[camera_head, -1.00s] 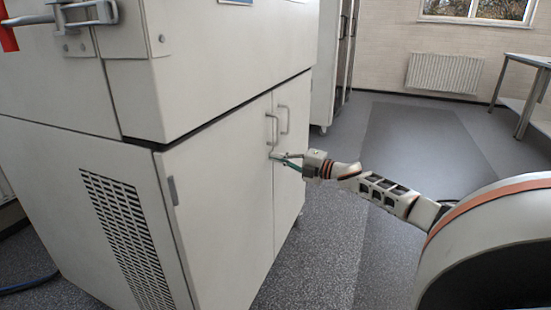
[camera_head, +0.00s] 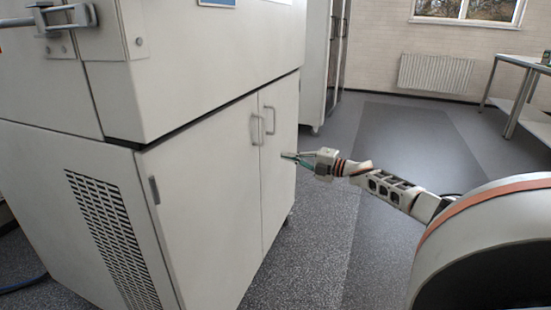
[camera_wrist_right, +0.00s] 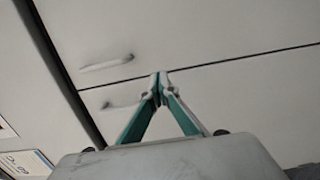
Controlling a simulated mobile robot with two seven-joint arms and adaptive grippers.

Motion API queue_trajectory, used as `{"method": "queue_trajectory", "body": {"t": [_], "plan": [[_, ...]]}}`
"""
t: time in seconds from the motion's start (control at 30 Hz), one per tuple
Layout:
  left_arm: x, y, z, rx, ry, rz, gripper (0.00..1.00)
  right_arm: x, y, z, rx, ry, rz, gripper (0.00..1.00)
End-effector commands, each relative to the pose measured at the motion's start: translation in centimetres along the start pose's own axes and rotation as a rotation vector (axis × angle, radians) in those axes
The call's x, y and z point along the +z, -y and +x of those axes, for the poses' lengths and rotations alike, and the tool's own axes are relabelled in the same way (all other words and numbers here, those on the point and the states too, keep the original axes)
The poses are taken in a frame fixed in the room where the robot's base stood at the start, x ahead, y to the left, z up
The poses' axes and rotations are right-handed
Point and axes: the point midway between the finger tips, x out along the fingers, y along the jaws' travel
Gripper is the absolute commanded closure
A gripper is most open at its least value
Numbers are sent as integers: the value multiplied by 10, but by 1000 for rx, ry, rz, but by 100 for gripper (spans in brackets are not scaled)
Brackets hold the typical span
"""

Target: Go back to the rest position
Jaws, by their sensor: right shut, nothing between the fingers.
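My right gripper (camera_head: 290,156) is shut and empty. It is held out in the air in front of the white cabinet (camera_head: 208,190), a little to the right of its door handles in the head view. The right wrist view shows the green and grey fingers (camera_wrist_right: 160,84) meeting at their tips. The cabinet doors behind them are closed, with a dark seam between them. The two door handles are a near one (camera_head: 256,130) and a far one (camera_head: 270,120); both also show left of the fingers in the right wrist view. My left gripper is not in view.
The cabinet fills the left, with a vent grille (camera_head: 105,235) on its side and a latch (camera_head: 68,18) at the upper left. Grey floor (camera_head: 410,150) is open to the right. A table (camera_head: 515,85) and a radiator (camera_head: 435,74) stand at the back.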

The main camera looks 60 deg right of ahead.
Motion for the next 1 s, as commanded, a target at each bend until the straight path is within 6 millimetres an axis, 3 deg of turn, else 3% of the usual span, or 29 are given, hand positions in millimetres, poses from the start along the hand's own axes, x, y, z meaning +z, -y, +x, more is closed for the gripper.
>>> {"method": "queue_trajectory", "body": {"t": [0.1, 0.3, 0.67, 0.77, 0.83, 1.0], "plan": [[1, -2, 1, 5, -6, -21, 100, 17, 2, -13, -3, 3, 0, 100], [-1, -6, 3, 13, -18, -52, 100, 30, 1, -24, -1, 1, 0, 100], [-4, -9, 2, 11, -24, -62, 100, 27, 2, -25, 0, -1, 12, 100], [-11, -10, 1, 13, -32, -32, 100, 5, 11, -23, -5, -2, 57, 100], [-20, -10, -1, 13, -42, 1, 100, -22, 22, -22, -12, -1, 113, 100], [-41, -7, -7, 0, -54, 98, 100, -118, 58, -30, -54, 13, 306, 100]]}}
